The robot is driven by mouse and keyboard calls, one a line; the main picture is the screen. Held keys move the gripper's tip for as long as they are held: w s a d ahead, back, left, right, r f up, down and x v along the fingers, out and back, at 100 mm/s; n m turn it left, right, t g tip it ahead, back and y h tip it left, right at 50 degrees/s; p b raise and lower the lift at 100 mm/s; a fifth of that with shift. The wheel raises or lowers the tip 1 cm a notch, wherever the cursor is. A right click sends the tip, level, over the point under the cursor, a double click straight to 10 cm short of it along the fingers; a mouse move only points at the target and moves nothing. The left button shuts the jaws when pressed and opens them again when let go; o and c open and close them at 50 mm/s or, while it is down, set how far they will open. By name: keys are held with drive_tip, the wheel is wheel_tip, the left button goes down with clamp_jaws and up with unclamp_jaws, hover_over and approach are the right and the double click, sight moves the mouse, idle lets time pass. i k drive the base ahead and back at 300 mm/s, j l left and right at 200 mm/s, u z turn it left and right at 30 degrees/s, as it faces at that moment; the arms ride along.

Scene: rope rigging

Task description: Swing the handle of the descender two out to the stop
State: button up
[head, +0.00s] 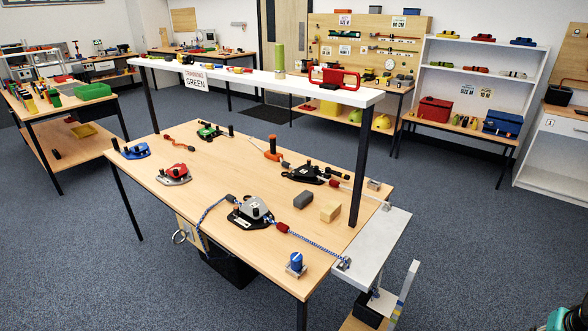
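Several descender-like devices lie on the wooden table. A grey-and-black descender (251,212) sits near the middle front, with a blue rope (315,243) running from it to the metal plate at the right end. A black descender (310,174) lies farther back. A red-and-white one (173,175), a blue one (135,151) and a green one (210,131) lie toward the left and back. I cannot tell which is descender two, and the handle angles are too small to judge. My gripper is not clearly in view.
The wooden table (200,222) carries a blue knob device (296,265), a grey block (303,200) and a tan block (331,212). A white overhead shelf (235,78) on black posts spans its back. A cut-off dark teal shape fills the lower right corner.

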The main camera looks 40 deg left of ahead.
sight(328, 169)
drive_tip(key=i+l+u, duration=0.15)
drive_tip(key=u, duration=0.3)
drive_tip(key=i+l+u, duration=0.3)
drive_tip(key=u, duration=0.15)
drive_tip(key=i+l+u, duration=0.2)
drive_tip(key=l+u, duration=0.25)
drive_tip(key=i+l+u, duration=0.15)
drive_tip(key=l+u, duration=0.15)
drive_tip(key=u, duration=0.15)
drive_tip(key=i+l+u, duration=0.15)
drive_tip(key=l+u, duration=0.15)
drive_tip(key=l, duration=0.2)
